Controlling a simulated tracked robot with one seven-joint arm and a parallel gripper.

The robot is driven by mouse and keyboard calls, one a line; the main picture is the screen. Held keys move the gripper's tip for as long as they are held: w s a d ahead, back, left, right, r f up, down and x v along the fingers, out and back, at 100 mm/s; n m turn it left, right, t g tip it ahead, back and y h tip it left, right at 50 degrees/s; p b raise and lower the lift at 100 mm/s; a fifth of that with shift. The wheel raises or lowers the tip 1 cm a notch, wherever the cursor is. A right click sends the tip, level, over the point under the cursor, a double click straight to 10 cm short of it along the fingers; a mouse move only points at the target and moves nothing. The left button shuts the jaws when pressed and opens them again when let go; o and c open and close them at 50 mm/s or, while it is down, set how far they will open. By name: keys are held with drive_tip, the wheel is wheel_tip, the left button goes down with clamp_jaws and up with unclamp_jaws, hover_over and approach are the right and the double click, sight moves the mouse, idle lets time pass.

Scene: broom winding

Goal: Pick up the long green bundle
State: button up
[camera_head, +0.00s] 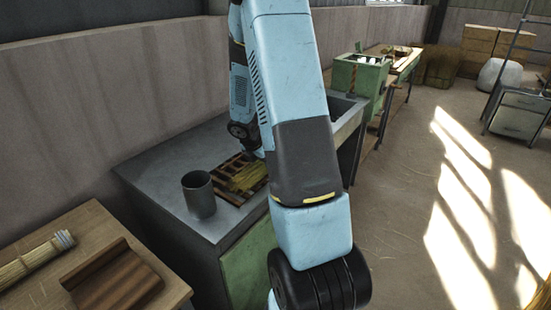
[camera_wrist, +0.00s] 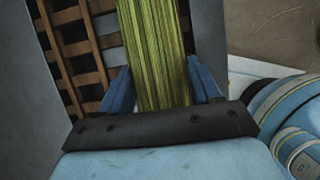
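The long green bundle (camera_wrist: 155,50) is a yellow-green sheaf of straight stalks. In the head view the bundle (camera_head: 247,176) lies at the slatted wooden rack on the grey bench. My gripper (camera_wrist: 162,85) is over it, with one blue finger along each side of the bundle. The fingers are very close to its edges; I cannot tell whether they press on it or stand just apart. In the head view my arm hides the fingertips and part of the bundle.
The brown rack (camera_head: 229,193) lies beside a grey cup (camera_head: 199,194) on the bench (camera_head: 157,166). A wooden table (camera_head: 85,225) at the front left bears a tied pale bundle (camera_head: 32,258) and a brown wooden block (camera_head: 112,280). The floor to the right is open.

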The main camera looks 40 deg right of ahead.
drive_tip(key=c, duration=0.7)
drive_tip(key=shift+o, duration=0.2)
drive_tip(key=shift+r, duration=0.1)
